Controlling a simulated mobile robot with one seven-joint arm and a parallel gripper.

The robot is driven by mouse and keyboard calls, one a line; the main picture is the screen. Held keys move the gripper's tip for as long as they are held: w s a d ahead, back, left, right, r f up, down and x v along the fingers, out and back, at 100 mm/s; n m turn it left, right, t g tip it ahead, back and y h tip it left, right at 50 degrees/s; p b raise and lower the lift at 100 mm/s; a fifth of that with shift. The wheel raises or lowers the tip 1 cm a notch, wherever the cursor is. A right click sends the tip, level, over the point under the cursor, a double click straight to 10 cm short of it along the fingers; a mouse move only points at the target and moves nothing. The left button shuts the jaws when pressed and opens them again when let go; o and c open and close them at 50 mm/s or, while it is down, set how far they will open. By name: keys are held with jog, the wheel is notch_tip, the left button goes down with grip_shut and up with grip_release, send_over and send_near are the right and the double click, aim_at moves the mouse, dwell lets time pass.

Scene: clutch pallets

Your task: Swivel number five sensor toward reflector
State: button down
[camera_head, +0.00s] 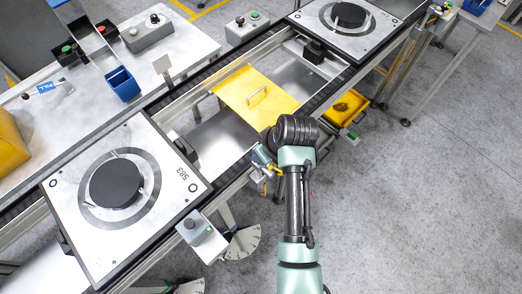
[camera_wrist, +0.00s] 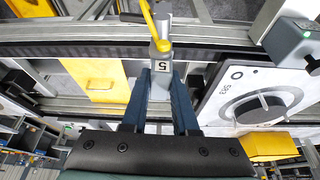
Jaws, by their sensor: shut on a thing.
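The number five sensor (camera_wrist: 162,50) is a small grey block with a "5" label and a yellow part on top, in the upper middle of the wrist view. My gripper (camera_wrist: 163,85) has its two dark blue fingers on either side of the block and is shut on it. In the head view my gripper (camera_head: 264,160) is at the near rail of the conveyor, beside the yellow plate; my wrist hides much of the sensor there. I cannot clearly identify the reflector; a small grey plate on a stand (camera_head: 162,66) shows across the conveyor.
A pallet marked 583 (camera_head: 152,215) with a dark disc lies on the conveyor at left, another pallet (camera_head: 345,22) farther along. A yellow plate (camera_head: 235,88) spans the rails between. A button box (camera_head: 202,236) is on the near rail.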

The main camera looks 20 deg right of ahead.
jog(key=shift+n, duration=0.4)
jog(key=c, duration=0.7)
grip_release()
jog(key=b+v, duration=0.1)
jog(key=v, duration=1.2)
jog(key=shift+d+b, duration=0.25)
jog(key=shift+b, duration=0.15)
jog(key=shift+w, duration=0.15)
